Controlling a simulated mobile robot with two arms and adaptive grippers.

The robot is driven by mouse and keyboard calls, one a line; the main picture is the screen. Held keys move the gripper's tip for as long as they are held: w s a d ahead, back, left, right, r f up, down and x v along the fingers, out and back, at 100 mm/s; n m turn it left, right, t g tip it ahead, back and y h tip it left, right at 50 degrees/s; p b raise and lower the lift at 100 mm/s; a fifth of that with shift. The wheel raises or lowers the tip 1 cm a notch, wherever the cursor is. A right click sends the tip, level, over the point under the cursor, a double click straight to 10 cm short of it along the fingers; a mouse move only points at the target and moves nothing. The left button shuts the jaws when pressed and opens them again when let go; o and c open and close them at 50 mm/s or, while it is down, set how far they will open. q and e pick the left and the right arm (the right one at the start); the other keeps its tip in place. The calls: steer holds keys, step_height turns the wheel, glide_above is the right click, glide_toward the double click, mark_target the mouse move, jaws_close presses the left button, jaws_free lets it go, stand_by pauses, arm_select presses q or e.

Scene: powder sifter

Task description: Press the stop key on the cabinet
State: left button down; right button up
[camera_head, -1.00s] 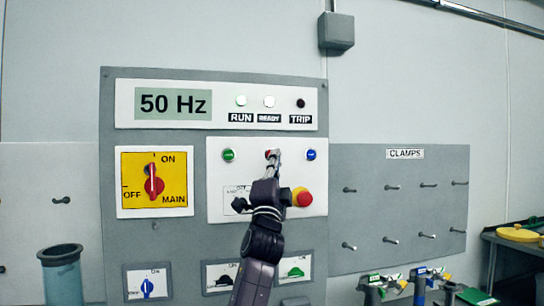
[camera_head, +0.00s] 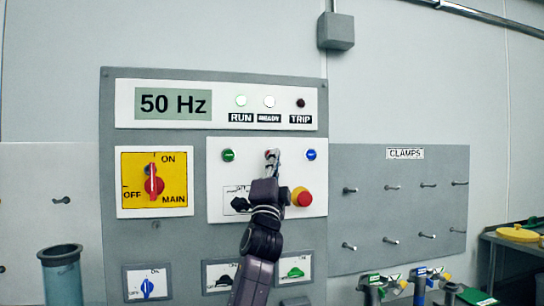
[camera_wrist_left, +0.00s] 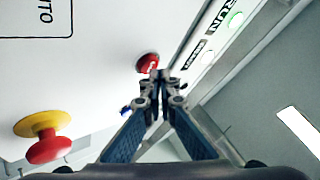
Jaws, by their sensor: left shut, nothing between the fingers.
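The cabinet (camera_head: 310,230) faces me with a white key panel (camera_head: 222,195). The red stop key (camera_wrist_left: 148,63) sits between a green key (camera_head: 228,155) and a blue key (camera_head: 310,155). My left gripper (camera_head: 271,156) is shut and empty, with its fingertips at the red key and mostly covering it in the head view. In the left wrist view the fingertips (camera_wrist_left: 160,76) are right beside the key's lower edge; I cannot tell whether they touch it. My right gripper is not in view.
A red emergency knob on a yellow base (camera_head: 302,197) sticks out right of my left wrist. The display (camera_head: 173,103) reads 50 Hz. The RUN lamp (camera_head: 241,101) and READY lamp (camera_head: 269,102) look lit; TRIP (camera_head: 300,103) is dark. A yellow main switch (camera_head: 135,168) is at left.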

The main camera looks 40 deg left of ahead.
arm_select(q)
steer(key=shift+w+a, duration=0.25)
steer(key=shift+a, duration=0.15)
stand_by(0.4)
steer(key=shift+d, duration=0.1)
steer(key=shift+s+d, duration=0.5)
steer(key=shift+s, duration=0.05)
steer(key=shift+d, duration=0.1)
steer(key=s+d, duration=0.1)
steer(key=d, duration=0.1)
steer(key=s+d, duration=0.1)
steer(key=s, duration=0.1)
steer(key=shift+s+d+f, duration=0.1)
steer(key=shift+d, duration=0.25)
stand_by(0.9)
